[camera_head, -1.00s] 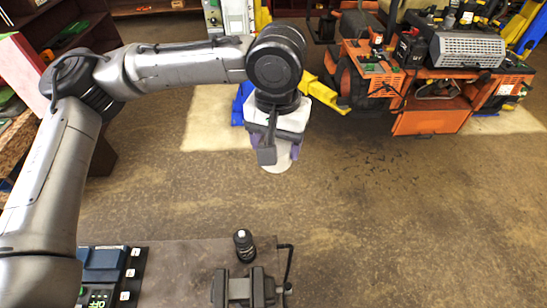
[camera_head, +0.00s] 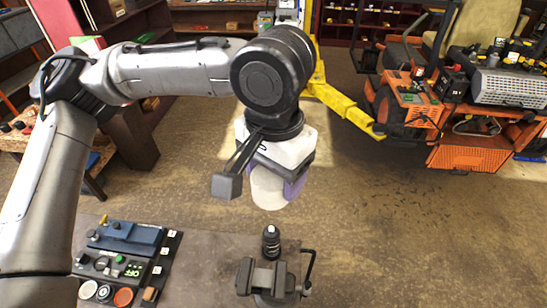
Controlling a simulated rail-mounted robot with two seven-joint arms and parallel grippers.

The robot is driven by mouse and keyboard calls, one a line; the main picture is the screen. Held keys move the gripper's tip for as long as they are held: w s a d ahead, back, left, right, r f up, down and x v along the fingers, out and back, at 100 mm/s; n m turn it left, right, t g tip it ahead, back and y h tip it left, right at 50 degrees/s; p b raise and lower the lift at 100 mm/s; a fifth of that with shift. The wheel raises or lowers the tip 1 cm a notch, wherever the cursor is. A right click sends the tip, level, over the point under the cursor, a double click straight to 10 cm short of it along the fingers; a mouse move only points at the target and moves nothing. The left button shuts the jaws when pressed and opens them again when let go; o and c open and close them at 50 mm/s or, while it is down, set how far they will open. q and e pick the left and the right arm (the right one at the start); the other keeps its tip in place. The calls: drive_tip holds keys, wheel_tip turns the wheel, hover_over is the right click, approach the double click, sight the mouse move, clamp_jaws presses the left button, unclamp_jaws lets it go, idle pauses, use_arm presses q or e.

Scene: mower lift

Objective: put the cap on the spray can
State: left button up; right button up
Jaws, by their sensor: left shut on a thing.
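The spray can (camera_head: 271,243) is a small dark upright cylinder with a paler band near its top. It stands by the back of a vise on the workbench, and I cannot tell whether the jaws hold it. My left gripper (camera_head: 270,191) has a white body and purple fingers and points down. It is shut on a white rounded piece, seemingly the cap (camera_head: 268,194), which appears above the can in the picture with a visible gap. The wrist hides part of the grip. My right gripper is not in view.
The dark vise (camera_head: 268,277) sits at the front of the grey workbench (camera_head: 200,262). A control panel (camera_head: 123,262) with buttons and a display lies to its left. An orange mower (camera_head: 405,108) and a yellow lift arm (camera_head: 343,107) stand behind, with open floor between.

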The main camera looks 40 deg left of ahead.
sight(276, 200)
use_arm(q)
wheel_tip(276, 200, down, 36)
drive_tip(key=n+b, duration=0.1)
drive_tip(key=n, duration=0.3)
drive_tip(key=w+a+f+n, duration=0.3)
drive_tip(key=w+a, duration=0.1)
drive_tip(key=w+a+f+n, duration=0.3)
drive_tip(key=w+a, duration=0.2)
drive_tip(key=w+a+f+n, duration=0.3)
drive_tip(key=w+a+n, duration=0.1)
drive_tip(key=w+a, duration=0.1)
drive_tip(key=shift+w+f, duration=0.1)
drive_tip(key=shift+w+n, duration=0.3)
drive_tip(key=shift+n, duration=0.5)
drive_tip(key=shift+f, duration=0.1)
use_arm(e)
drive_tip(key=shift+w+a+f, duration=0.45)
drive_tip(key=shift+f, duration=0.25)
use_arm(q)
wheel_tip(276, 200, down, 6)
drive_tip(key=b, duration=0.7)
drive_tip(key=shift+r, duration=0.2)
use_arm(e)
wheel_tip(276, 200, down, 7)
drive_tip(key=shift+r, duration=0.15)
